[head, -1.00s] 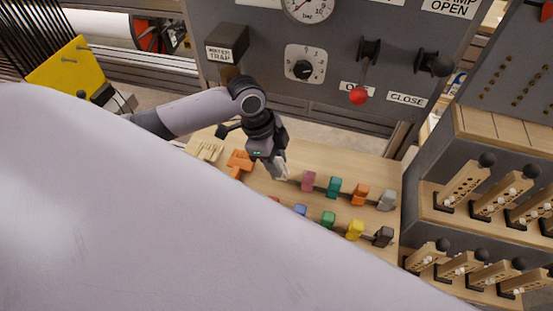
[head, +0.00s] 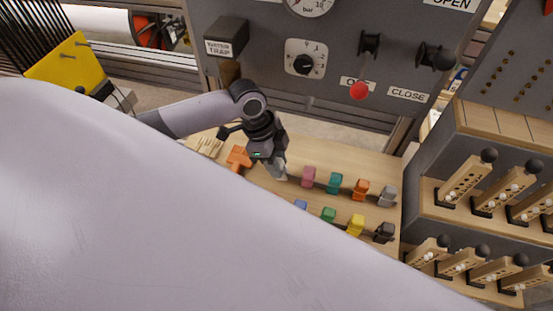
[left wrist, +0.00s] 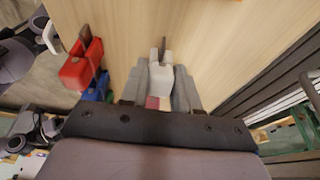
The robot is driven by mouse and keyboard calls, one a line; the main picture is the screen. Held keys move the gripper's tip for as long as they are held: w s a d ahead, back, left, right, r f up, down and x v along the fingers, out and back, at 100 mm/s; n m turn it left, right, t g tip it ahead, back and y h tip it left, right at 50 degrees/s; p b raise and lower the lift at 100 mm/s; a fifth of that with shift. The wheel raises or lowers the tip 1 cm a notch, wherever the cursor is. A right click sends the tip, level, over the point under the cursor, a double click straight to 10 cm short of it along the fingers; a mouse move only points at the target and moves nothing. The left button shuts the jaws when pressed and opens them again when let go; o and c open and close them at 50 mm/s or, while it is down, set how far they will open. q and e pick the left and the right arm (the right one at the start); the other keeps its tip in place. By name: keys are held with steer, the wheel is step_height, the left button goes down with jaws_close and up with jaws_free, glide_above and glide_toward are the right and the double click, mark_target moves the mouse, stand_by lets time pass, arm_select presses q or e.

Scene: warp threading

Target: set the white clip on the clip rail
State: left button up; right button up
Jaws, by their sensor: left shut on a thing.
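My left gripper (left wrist: 160,88) is shut on the white clip (left wrist: 161,72) in the left wrist view, with a finger on each side of it. In the head view the left gripper (head: 278,168) hangs low over the wooden table, left of the pink clip (head: 308,176). The white clip is hard to tell from the fingertips there. The clip rail carries coloured clips in two rows, including teal (head: 334,183), orange (head: 360,189) and grey (head: 386,196) in the far row. Whether the white clip touches the rail cannot be told. My right gripper is not in view.
The near row has green (head: 328,214), yellow (head: 355,224) and dark (head: 384,232) clips. Orange (head: 239,158) and pale wooden pieces lie left of the gripper. A control panel (head: 330,85) rises behind; a lever rack (head: 470,225) stands right. My own pale arm hides the foreground.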

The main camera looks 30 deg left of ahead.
arm_select(q)
steer(key=shift+f, duration=0.1)
steer(key=o, duration=0.9)
steer(key=shift+v, duration=3.6)
steer(key=shift+s, duration=0.1)
